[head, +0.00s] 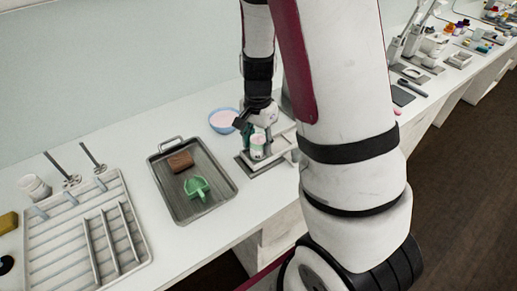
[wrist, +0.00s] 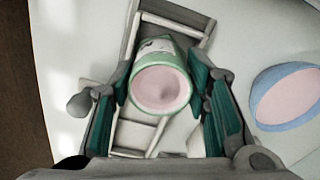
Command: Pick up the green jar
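The green jar (wrist: 160,88) is an open pot with a pale green rim and pink contents, seen from above in the wrist view. It also shows in the head view (head: 257,149), under my gripper. My gripper (wrist: 160,62) has one teal-padded finger on each side of the jar, and both pads appear to press against its sides. The jar is over a grey and white frame-like stand (wrist: 138,134). Whether its base rests on the stand is hidden. In the head view my gripper (head: 258,130) points down and partly covers the jar.
A blue-rimmed bowl with pink contents (head: 223,121) stands close by, left of my gripper. A grey tray (head: 168,196) holds a brown block (head: 180,161) and a green scoop (head: 197,188). A white rack (head: 75,240) is further left. Bare counter lies between bowl and wall.

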